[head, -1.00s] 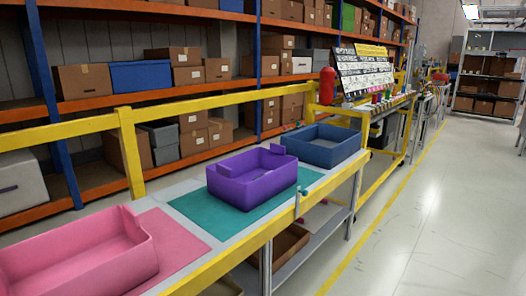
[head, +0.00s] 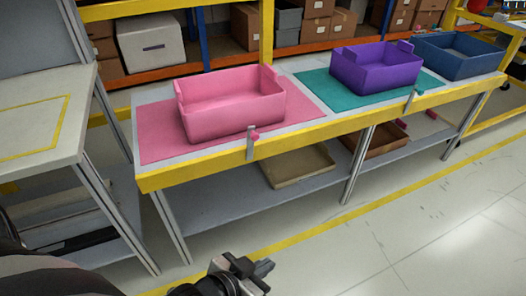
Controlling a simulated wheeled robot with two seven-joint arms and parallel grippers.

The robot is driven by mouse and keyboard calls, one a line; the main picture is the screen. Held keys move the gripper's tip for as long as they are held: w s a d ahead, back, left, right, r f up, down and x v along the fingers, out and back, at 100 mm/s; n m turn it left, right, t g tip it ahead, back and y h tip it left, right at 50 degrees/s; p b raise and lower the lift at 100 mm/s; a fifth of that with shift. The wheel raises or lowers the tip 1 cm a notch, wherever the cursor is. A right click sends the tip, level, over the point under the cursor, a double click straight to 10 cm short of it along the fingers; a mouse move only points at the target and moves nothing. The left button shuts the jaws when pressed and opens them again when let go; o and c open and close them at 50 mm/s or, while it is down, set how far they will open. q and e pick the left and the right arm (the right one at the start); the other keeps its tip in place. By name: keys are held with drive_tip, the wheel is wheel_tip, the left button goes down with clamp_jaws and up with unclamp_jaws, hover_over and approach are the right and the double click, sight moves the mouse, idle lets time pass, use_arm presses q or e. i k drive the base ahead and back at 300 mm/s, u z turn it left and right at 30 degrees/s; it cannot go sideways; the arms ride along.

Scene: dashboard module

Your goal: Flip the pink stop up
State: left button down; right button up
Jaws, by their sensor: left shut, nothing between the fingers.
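The bracket stands upright against the rail; I cannot tell the stop's exact tilt. The pink bin sits on a pink mat (head: 155,145). My left gripper (head: 259,273) is at the bottom of the head view, in front of the bench and well below the stop. It is shut, empty and apart from everything. My right gripper is out of view.
A purple bin (head: 375,72) on a teal mat and a blue bin (head: 458,60) stand farther right. A similar bracket (head: 410,100) is on the rail by the purple bin. A yellow rail (head: 330,131) edges the bench. Another workbench (head: 40,125) stands at left. The floor at right is clear.

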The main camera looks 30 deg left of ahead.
sight(252, 136)
drive_tip(key=z, duration=0.95)
drive_tip(key=i, duration=1)
drive_tip(key=u, duration=2.1)
